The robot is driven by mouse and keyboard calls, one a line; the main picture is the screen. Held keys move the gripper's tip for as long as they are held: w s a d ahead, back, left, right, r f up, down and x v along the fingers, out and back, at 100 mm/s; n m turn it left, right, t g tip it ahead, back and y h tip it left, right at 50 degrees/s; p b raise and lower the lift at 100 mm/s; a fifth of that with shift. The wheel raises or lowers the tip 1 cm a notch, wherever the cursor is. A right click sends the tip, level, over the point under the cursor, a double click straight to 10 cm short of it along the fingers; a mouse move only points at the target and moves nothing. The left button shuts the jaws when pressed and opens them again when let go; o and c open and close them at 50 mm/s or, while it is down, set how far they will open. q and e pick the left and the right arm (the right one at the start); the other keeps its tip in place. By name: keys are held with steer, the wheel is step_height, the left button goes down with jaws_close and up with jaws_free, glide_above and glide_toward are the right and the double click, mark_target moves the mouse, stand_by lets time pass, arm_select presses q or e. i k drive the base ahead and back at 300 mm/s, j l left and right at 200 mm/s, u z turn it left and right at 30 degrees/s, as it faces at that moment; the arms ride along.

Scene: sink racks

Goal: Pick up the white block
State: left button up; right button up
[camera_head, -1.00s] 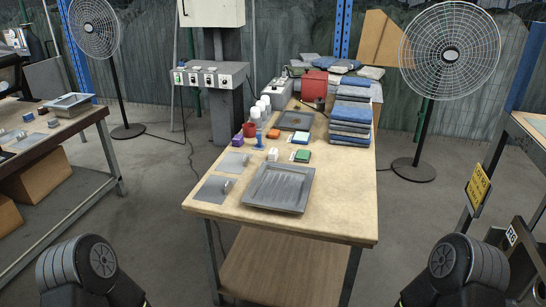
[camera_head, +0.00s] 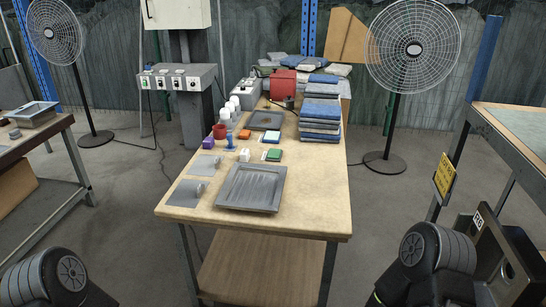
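The white block (camera_head: 245,155) is small and stands on the wooden worktable (camera_head: 310,195), just behind the grey ribbed tray (camera_head: 251,187). A green block (camera_head: 273,155) is to its right, and a blue cylindrical item (camera_head: 230,142) is to its left. Only my arm links show, in the lower left and lower right corners. Neither gripper's fingers are in view, and nothing of mine touches the block.
Several white cups (camera_head: 235,104) stand behind. Stacked blue-grey cloths (camera_head: 320,118) are at the right edge. Floor in front is open; a fan (camera_head: 413,50) stands right.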

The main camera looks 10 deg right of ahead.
mark_target(245, 155)
steer(key=i+j+u, duration=1.1)
steer(key=i+u, duration=0.4)
steer(key=i+l+u, duration=0.1)
steer(key=i+u, duration=0.25)
steer(key=i, duration=0.25)
steer(key=i+z, duration=0.3)
steer(key=i, duration=0.25)
steer(key=i+j+z, duration=0.3)
steer(key=i, duration=0.2)
steer(key=i+l+z, duration=0.2)
steer(key=z, duration=0.25)
steer(key=i+l+z, duration=0.1)
steer(key=i+z, duration=0.6)
steer(key=z, duration=0.2)
steer(key=i+j+z, duration=0.1)
steer(key=i+z, duration=0.35)
steer(key=i+j+z, duration=0.15)
steer(key=z, duration=0.3)
steer(key=i+j+z, duration=0.15)
steer(key=i+z, duration=0.25)
steer(key=i+j+z, duration=0.4)
steer(key=k+l, duration=0.05)
steer(key=l, duration=0.05)
